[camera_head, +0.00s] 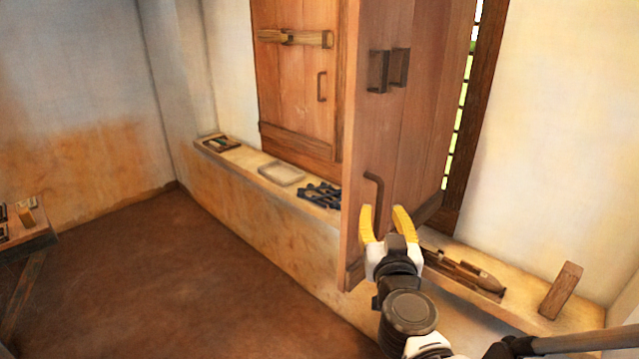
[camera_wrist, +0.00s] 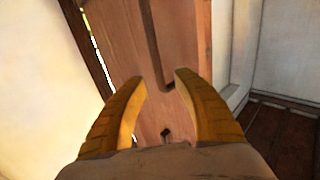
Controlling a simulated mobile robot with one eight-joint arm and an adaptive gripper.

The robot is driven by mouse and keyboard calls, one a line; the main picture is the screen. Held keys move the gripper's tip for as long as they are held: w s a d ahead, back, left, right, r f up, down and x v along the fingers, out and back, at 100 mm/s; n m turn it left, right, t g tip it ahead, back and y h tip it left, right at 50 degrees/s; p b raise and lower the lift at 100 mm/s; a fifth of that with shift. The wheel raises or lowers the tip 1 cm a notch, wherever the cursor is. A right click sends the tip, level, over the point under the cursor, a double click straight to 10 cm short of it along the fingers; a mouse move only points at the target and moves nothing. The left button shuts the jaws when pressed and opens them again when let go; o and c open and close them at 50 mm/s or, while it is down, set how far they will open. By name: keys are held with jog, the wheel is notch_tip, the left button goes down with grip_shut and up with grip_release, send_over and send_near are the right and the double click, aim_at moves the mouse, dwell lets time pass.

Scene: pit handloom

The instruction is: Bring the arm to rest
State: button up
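My gripper (camera_head: 385,212) has yellow fingers, which stand apart with nothing between them. It is in front of an open wooden shutter leaf (camera_head: 362,140), close to the dark handle (camera_head: 374,195) on that leaf. In the wrist view the open fingers (camera_wrist: 160,82) point at the shutter leaf (camera_wrist: 185,40), and the handle (camera_wrist: 152,45) runs down towards the gap between them. I cannot tell whether a finger touches the handle or the wood.
A second shutter leaf (camera_head: 298,90) with a wooden bar is beside it. A ledge (camera_head: 245,160) below carries a pale tray (camera_head: 281,174), dark pieces (camera_head: 320,195), a shuttle (camera_head: 470,273) and a wooden block (camera_head: 561,290). A bench (camera_head: 30,238) stands far left. The brown floor between is clear.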

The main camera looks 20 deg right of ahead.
jog(key=shift+s+a, duration=0.25)
jog(key=shift+s, duration=0.25)
jog(key=shift+d, duration=0.1)
jog(key=s+f+g+y, duration=0.1)
jog(key=s+f+g, duration=0.4)
jog(key=f+g, duration=0.1)
jog(key=s+a+f+n+g+y, duration=0.3)
jog(key=s+a+n+y, duration=0.1)
jog(key=a, duration=0.7)
jog(key=s+y, duration=0.1)
jog(key=s, duration=0.1)
jog(key=shift+s+a+g+y, duration=0.3)
jog(key=shift+s+a+y, duration=0.1)
jog(key=shift+w+r, duration=0.1)
dwell(0.7)
